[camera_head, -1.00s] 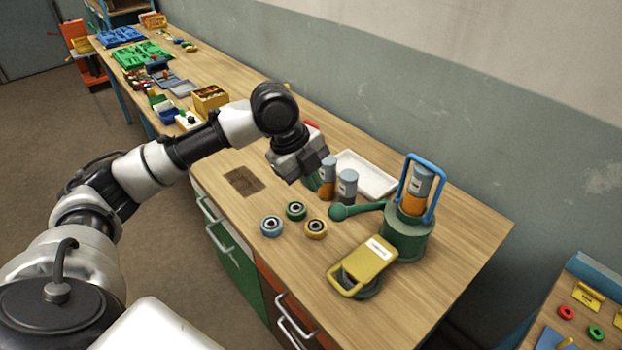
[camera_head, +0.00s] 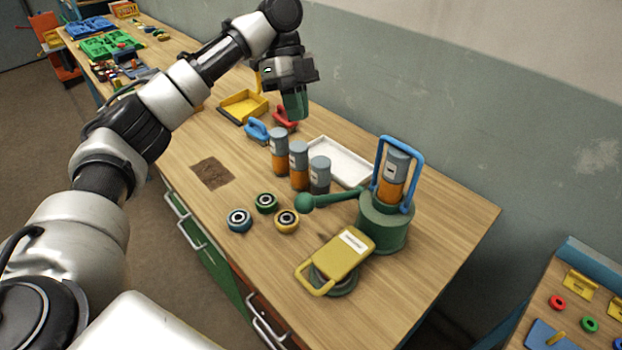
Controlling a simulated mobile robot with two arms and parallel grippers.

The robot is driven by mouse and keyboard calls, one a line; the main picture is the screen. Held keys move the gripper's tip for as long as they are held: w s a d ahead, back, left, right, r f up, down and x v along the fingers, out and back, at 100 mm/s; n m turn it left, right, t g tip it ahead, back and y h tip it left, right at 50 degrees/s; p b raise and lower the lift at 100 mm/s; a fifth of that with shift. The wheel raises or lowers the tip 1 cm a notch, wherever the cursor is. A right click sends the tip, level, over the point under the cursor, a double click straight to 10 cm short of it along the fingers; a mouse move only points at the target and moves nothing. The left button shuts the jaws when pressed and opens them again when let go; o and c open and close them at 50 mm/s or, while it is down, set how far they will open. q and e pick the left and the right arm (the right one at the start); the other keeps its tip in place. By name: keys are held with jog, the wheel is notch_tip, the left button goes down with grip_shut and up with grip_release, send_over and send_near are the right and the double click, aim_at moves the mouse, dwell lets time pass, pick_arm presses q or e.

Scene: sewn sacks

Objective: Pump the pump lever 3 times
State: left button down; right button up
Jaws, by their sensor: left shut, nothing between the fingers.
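The pump lever (camera_head: 335,198) is a green rod with a round knob at its left end. It sticks out to the left, nearly level, from a round green pump base (camera_head: 384,224). An orange and grey cylinder (camera_head: 392,178) stands upright on the base inside a blue frame (camera_head: 417,168). My left gripper (camera_head: 296,105) is shut and empty, raised above the back of the workbench. It is up and to the left of the lever, well apart from it. My right gripper is not in view.
Three cylinders (camera_head: 299,165) stand behind the knob, before a white tray (camera_head: 343,160). Three ring-shaped parts (camera_head: 267,202) lie left of the knob. A yellow-handled device (camera_head: 340,260) sits in front of the pump. The bench's right end (camera_head: 455,215) is clear.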

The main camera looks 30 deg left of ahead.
pick_arm(q)
jog(key=s+a+p+x, duration=0.1)
jog(key=p+x, duration=0.2)
jog(key=x, duration=1)
jog(key=shift+s+d+f+p, duration=0.15)
jog(key=shift+s+f+p, duration=0.15)
jog(key=shift+s+f, duration=0.05)
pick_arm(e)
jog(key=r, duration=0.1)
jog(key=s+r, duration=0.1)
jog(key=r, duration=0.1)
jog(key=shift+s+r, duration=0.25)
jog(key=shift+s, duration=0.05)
